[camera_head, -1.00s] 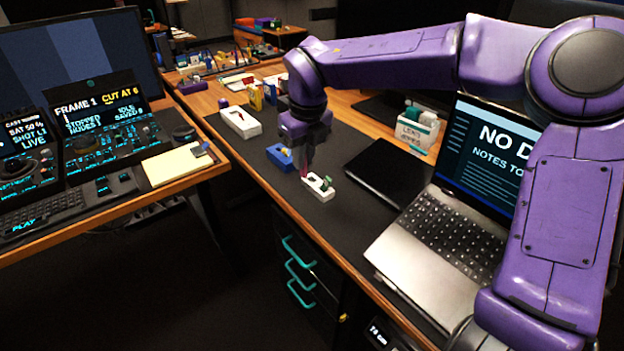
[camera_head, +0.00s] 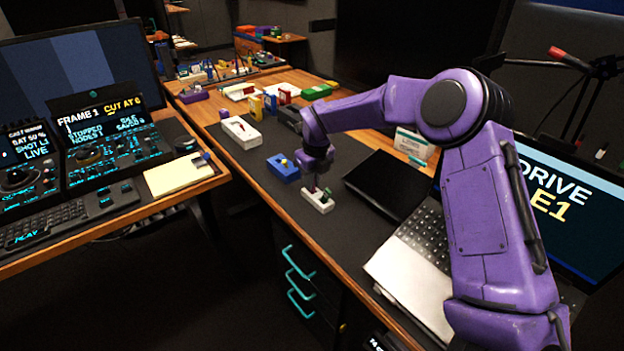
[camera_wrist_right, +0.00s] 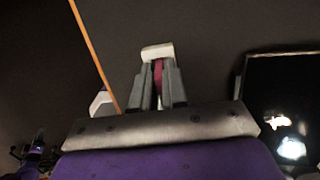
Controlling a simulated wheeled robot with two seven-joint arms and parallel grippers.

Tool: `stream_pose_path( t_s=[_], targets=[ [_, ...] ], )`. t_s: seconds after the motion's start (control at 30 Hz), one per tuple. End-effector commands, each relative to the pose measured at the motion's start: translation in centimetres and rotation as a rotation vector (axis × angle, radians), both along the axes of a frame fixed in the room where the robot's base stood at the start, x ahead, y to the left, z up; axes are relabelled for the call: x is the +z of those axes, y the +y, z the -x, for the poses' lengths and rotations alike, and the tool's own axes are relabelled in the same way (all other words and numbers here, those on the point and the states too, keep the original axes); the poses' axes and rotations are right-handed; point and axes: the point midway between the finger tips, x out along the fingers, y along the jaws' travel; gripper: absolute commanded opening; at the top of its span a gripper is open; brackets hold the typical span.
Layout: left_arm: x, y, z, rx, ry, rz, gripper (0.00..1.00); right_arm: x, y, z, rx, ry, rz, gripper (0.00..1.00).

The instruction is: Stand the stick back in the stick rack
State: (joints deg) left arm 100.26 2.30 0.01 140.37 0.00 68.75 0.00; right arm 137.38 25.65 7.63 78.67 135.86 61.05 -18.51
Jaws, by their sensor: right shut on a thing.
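A small white block (camera_head: 318,203) sits on the dark desk mat in the head view, with a small green piece (camera_head: 327,194) at its right end. I take it to be the stick rack. My right gripper (camera_head: 312,184) points down right above the block's left part. In the right wrist view, my right gripper (camera_wrist_right: 159,85) is shut on a magenta stick (camera_wrist_right: 158,76), held lengthwise between the fingers. The white block also shows there (camera_wrist_right: 157,52), just past the fingertips. I cannot tell whether the stick's lower end is inside the block. My left gripper is out of view.
A blue block (camera_head: 283,168) and a longer white block (camera_head: 240,132) stand farther back on the mat. A black flat case (camera_head: 387,184) and a laptop (camera_head: 410,250) lie to the right. The desk's front edge runs left of the white block.

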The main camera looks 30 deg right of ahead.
Motion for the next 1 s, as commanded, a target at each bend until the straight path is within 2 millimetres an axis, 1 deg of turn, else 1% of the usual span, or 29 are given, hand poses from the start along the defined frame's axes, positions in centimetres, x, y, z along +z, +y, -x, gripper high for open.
stream_pose_path(
  t_s=[0.1, 0.13, 0.17, 0.2, 0.47, 0.57, 0.67, 0.9, 1.0],
  targets=[
    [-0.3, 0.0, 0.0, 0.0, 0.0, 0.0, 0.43, -0.4, 0.0, 0.0, 0.0, 0.0, 0.0, 0.0],
    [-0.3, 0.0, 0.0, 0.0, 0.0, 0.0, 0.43, -0.4, 0.0, 0.0, 0.0, 0.0, 0.0, 0.16],
    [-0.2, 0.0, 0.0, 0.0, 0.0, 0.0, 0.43, -0.3, 0.0, 0.0, 0.0, 0.0, 0.0, 0.26],
    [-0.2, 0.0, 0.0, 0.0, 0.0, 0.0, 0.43, -0.3, 0.0, 0.0, 0.0, 0.0, 0.0, 0.39],
    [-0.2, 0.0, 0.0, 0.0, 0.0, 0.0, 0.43, -0.2, 0.0, 0.0, 0.0, 0.0, 0.0, 0.39],
    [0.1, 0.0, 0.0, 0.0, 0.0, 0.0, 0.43, 0.5, 0.0, 0.0, 0.0, -0.001, -0.001, 0.39],
    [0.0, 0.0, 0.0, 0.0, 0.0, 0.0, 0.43, 2.2, 0.0, 0.2, -0.001, -0.004, -0.002, 0.39],
    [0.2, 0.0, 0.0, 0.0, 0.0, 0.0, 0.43, 8.4, 0.0, 1.2, 0.0, -0.004, -0.001, 0.39],
    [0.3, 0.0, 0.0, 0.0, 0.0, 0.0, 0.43, 10.3, -0.1, 1.5, -0.001, -0.002, -0.001, 0.39]
  ],
)
